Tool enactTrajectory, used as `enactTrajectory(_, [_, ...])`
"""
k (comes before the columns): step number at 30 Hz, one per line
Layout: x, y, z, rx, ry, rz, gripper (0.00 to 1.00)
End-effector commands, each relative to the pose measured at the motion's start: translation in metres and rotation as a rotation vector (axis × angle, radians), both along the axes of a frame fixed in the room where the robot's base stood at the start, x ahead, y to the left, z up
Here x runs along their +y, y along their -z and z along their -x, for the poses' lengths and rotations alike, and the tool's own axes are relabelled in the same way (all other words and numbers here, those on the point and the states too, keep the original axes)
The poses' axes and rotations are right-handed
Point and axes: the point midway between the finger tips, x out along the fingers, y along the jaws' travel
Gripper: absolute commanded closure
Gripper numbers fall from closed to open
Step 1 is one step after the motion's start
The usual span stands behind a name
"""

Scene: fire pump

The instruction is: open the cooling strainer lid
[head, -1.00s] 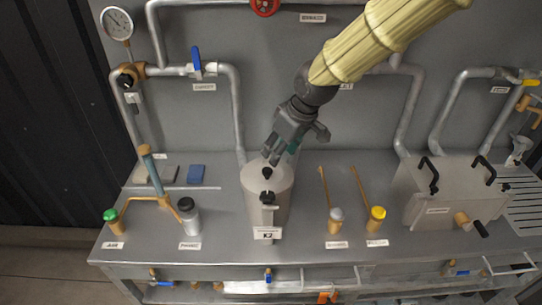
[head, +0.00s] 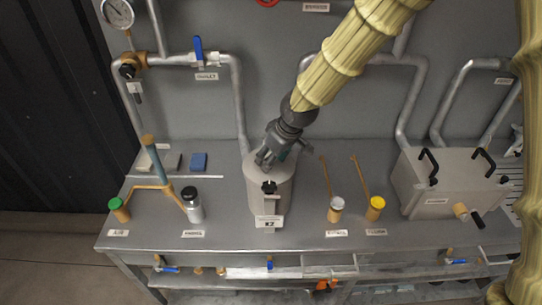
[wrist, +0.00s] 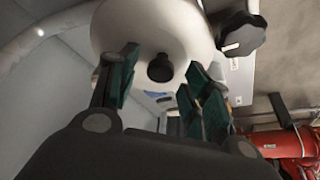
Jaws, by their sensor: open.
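The cooling strainer is most likely the pale grey cylinder (head: 270,190) in the middle of the bench, with a label on its front. Its round lid (wrist: 115,28) fills the top of the wrist view, with a small black knob (wrist: 160,68) at its centre. A black clamp knob (wrist: 241,34) sits at the lid's edge; it also shows at the cylinder's front in the head view (head: 268,187). My gripper (head: 264,160) is at the lid's top. In the wrist view its open fingers (wrist: 160,85) stand either side of the centre knob, with a gap on both sides.
Pipes and a blue-handled valve (head: 198,50) run along the wall behind.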

Motion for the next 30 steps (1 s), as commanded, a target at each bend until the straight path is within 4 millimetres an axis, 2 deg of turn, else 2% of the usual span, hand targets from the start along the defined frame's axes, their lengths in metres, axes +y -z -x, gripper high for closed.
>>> enactTrajectory(13, [0.002, 0.0069, -0.0023, -0.001, 0.0, -0.001, 0.51])
enactTrajectory(14, [0.002, 0.0069, -0.0022, -0.001, 0.0, -0.001, 0.55])
enactTrajectory(21, [0.0019, 0.0067, -0.0022, -0.001, 0.0, -0.001, 0.99])
enactTrajectory(30, [-0.0028, 0.0067, -0.0068, -0.001, 0.024, 0.0, 1.0])
